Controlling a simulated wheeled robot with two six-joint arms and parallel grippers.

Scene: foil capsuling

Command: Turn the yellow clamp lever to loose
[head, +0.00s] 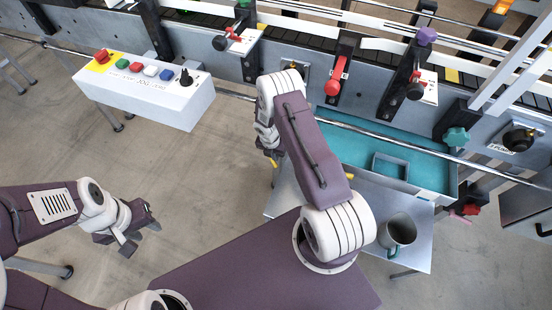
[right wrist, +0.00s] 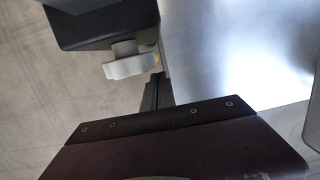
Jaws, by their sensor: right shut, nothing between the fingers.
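A small yellow piece (head: 273,162), which may be the yellow clamp lever, shows just below my right wrist in the head view; the wrist hides most of what is around it. In the right wrist view, a pale lobed knob (right wrist: 130,62) has a small yellow bit (right wrist: 157,60) at its right side. My right gripper (right wrist: 157,92) points toward this spot, its narrow dark fingers shut and empty; I cannot tell whether they touch anything. My left gripper (head: 138,238) is open and empty over the floor at the lower left.
A white button box (head: 150,105) stands at the upper left. A teal tray (head: 345,135) and a metal side table (head: 415,245) with a grey mug (head: 398,232) are right of my arm.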

